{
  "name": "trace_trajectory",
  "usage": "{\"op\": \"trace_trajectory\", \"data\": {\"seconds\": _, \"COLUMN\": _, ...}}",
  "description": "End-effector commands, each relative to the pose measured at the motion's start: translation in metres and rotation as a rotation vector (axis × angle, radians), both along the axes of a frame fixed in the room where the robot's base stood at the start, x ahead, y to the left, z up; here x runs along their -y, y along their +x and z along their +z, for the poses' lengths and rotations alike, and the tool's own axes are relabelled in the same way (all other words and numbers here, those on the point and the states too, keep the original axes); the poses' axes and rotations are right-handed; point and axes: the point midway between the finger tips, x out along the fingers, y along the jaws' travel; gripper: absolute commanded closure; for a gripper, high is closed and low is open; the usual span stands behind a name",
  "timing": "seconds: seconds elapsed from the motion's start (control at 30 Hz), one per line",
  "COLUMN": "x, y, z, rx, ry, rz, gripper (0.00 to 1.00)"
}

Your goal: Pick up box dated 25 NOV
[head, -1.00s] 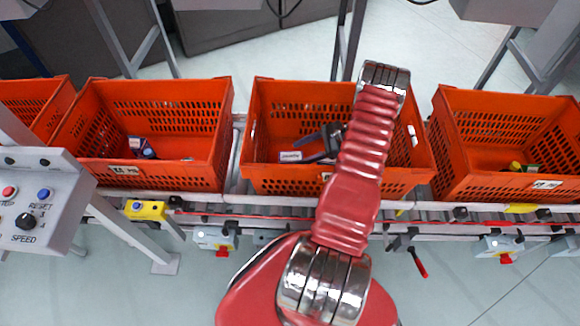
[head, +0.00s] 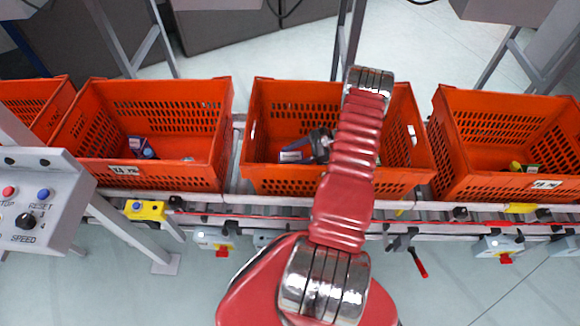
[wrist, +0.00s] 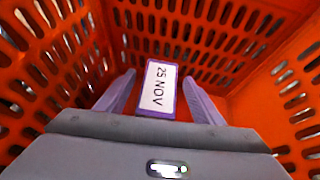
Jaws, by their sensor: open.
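The box dated 25 NOV (wrist: 158,88) shows in the wrist view, with a white label and purple edges. It lies inside the middle orange tote (wrist: 215,60), ahead of and between the two fingers of my gripper (wrist: 160,98). My gripper is open, with one purple-grey finger on each side of the box; I cannot tell whether they touch it. In the head view the box (head: 291,156) shows as a small white-labelled piece in the middle tote, beside my gripper (head: 320,142). My arm hides the right part of that tote.
Orange totes stand in a row on a conveyor (head: 290,201). The left tote (head: 160,105) and the right tote (head: 500,115) hold small items. The tote's slotted walls stand close around my gripper. A control panel (head: 35,195) is at the left.

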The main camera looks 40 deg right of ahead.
Motion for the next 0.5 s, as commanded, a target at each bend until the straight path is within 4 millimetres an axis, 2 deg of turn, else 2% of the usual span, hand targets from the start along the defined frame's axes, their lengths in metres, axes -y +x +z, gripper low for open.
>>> {"op": "trace_trajectory", "data": {"seconds": 0.37, "x": 0.0001, "y": -0.0001, "z": 0.0003, "rx": 0.0, "ry": 0.0, "rz": 0.0, "gripper": 0.38}}
{"op": "trace_trajectory", "data": {"seconds": 0.5, "x": 0.0001, "y": -0.0001, "z": 0.0003, "rx": 0.0, "ry": 0.0, "rz": 0.0, "gripper": 0.46}}
